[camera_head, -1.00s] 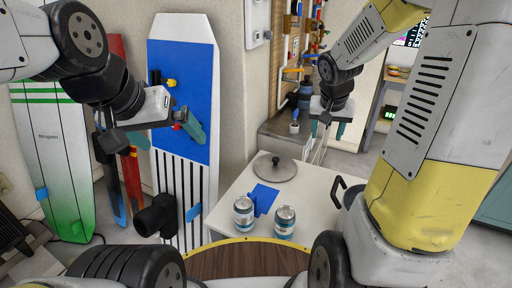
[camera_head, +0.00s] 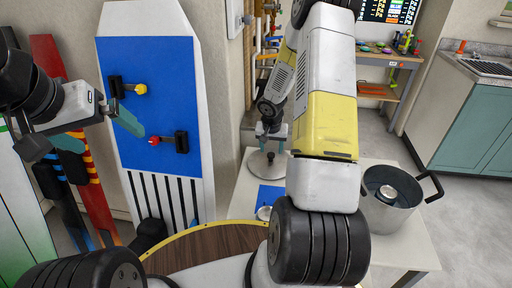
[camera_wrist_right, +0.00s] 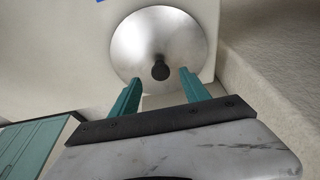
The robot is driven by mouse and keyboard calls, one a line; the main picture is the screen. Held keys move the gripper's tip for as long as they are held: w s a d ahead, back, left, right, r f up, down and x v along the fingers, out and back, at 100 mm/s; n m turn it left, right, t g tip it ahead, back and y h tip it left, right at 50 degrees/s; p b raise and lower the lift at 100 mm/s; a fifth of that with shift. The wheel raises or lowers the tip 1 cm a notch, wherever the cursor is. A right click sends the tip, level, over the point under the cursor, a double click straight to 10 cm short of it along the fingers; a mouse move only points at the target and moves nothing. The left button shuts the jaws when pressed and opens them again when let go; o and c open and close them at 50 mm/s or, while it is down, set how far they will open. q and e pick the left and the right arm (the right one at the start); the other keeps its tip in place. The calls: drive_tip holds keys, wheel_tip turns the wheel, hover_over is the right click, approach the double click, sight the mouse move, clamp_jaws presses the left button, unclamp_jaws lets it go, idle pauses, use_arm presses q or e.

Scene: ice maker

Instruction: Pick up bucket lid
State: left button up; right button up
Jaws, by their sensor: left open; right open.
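The bucket lid (camera_head: 257,180) is a round grey metal disc with a black knob, lying flat on the white table in the head view. It also shows in the right wrist view (camera_wrist_right: 185,40), its knob between and just beyond my right fingertips. My right gripper (camera_head: 270,143) is open and above the lid; it also shows in the right wrist view (camera_wrist_right: 158,78). Nothing is between its teal fingers. The bucket (camera_head: 392,212), a grey pot with black handles, stands on the table's right side. My left gripper (camera_head: 112,142) is open and empty at the left, away from the table.
A can (camera_head: 386,193) is inside the bucket. Another can (camera_head: 263,213) stands by a blue sheet (camera_head: 268,195) on the table, partly hidden by my right arm. A blue-and-white board (camera_head: 150,60) leans on the wall. A workbench (camera_head: 385,60) stands behind.

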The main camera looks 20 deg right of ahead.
sight(271, 154)
drive_tip(key=x, duration=0.5)
drive_tip(key=shift+w+d+f, duration=0.1)
drive_tip(key=shift+w+f, duration=0.15)
drive_tip(key=shift+w, duration=0.05)
clamp_jaws()
